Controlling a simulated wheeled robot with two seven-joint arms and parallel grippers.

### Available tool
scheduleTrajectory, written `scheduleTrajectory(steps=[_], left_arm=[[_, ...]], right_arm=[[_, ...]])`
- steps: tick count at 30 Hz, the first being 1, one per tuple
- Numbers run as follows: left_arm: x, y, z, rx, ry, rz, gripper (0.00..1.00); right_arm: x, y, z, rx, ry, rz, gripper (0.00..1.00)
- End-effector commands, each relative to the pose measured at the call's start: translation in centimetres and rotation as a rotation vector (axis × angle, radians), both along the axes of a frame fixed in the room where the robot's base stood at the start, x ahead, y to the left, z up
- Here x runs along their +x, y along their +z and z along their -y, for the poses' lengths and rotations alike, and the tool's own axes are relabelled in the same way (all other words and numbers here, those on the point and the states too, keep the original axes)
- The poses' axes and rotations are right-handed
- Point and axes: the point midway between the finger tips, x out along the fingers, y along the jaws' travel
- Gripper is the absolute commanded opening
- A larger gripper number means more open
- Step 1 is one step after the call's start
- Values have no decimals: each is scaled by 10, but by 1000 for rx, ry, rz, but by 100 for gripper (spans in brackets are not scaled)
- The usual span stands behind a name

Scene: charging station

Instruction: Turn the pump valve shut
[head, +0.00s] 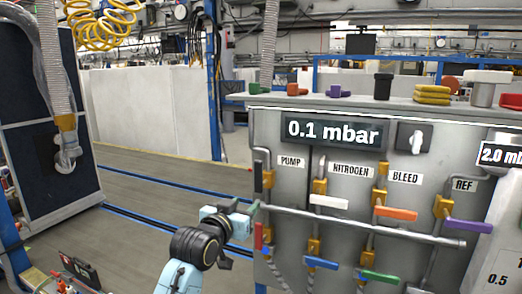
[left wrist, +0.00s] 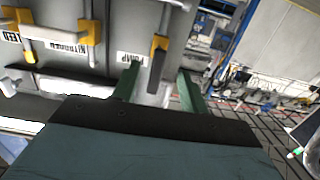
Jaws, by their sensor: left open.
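The pump valve has a dark handle (head: 258,176) standing upright beside its brass-yellow body (head: 268,180), below the PUMP label (head: 291,162) at the panel's left side. My left gripper (head: 244,208) is open and empty, just left of and below that handle in the head view. In the left wrist view the dark handle (left wrist: 156,71) shows between the two green fingers of the left gripper (left wrist: 158,76), beyond their tips. The yellow body (left wrist: 159,44) and PUMP label (left wrist: 130,58) also show there. I cannot tell whether any finger touches the handle. My right gripper is not in view.
A horizontal pipe (head: 350,226) runs across the panel front. White (head: 328,201), orange (head: 395,214) and purple (head: 468,225) handles lie to the right. A red handle (head: 258,236) is close below my gripper. The display (head: 332,132) reads 0.1 mbar. Open floor lies left of the panel.

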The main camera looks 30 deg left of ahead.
Motion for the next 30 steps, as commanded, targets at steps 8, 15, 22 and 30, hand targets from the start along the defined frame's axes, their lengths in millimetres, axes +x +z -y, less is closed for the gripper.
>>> scheduleTrajectory(steps=[8, 15, 22, 30], left_arm=[[-6, 64, -2, -3, 2, 92, 44], [31, 64, -4, -4, 1, 91, 44], [70, 64, -6, -4, 1, 90, 44], [106, 63, -8, -3, 1, 91, 44]], right_arm=[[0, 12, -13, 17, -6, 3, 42], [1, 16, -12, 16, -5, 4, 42], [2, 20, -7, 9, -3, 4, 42], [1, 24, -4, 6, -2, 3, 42]])
